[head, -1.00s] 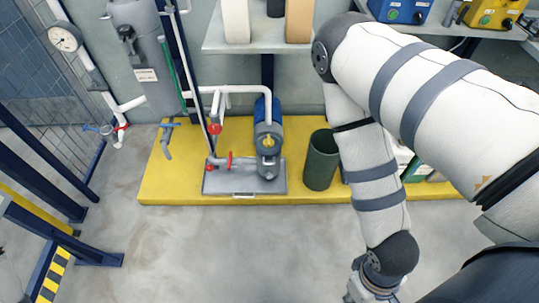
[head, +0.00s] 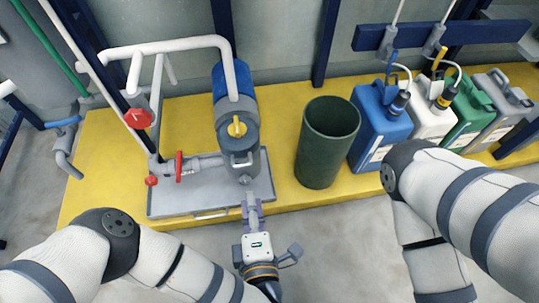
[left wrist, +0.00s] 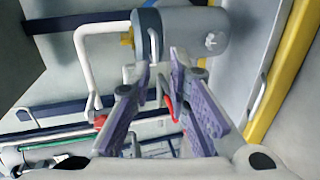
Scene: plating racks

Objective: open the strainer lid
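The strainer (head: 244,165) is a grey cylindrical body on a grey drip tray (head: 208,204), with a blue part behind it. Its lid (head: 238,139) looks closed and carries a yellow knob (head: 237,127); a small loop handle (head: 242,159) sits on the near side. In the left wrist view the grey cylinder (left wrist: 190,35) and its loop (left wrist: 154,45) lie just beyond my fingertips. My left gripper (head: 251,203) is in front of the strainer; the wrist view shows its purple fingers (left wrist: 163,72) apart with nothing between them. My right gripper is out of view.
A dark green bin (head: 328,140) stands right of the strainer, then blue (head: 380,125), white, green and grey canisters. White pipe (head: 165,46) and red valve handles (head: 138,118) are at the left. Everything stands on a yellow platform (head: 98,165); grey floor is free in front.

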